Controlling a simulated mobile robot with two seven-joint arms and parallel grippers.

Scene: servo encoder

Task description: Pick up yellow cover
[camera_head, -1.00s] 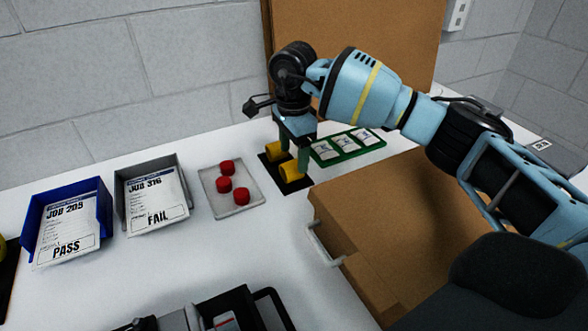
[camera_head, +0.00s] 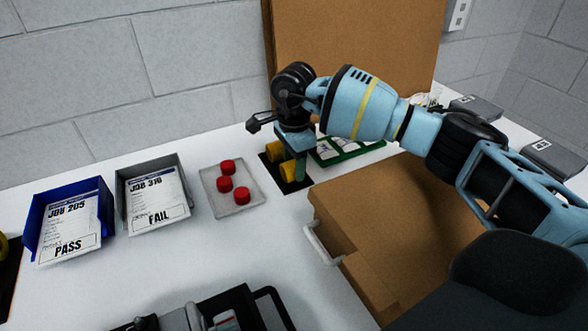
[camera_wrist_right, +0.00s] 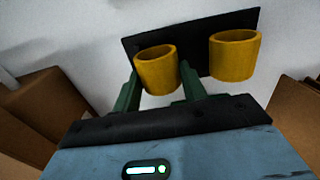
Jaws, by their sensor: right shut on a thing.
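Two yellow covers, shaped like short open cups, are at a black mat. In the right wrist view, one yellow cover (camera_wrist_right: 156,72) is between my green fingers, and the other yellow cover (camera_wrist_right: 234,56) is free to its right on the black mat (camera_wrist_right: 198,62). My right gripper (camera_wrist_right: 160,84) is shut on the left one. In the head view the right gripper (camera_head: 297,162) points down at the mat, partly hiding the covers (camera_head: 288,171). I cannot tell whether the held cover touches the mat. My left gripper is not in view.
A clear tray (camera_head: 217,205) with red caps is left of the mat. Further left are a grey FAIL bin (camera_head: 122,200) and a blue PASS bin (camera_head: 33,222). A green card holder (camera_head: 373,147) is right of the mat. A brown box (camera_head: 345,210) is close in front.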

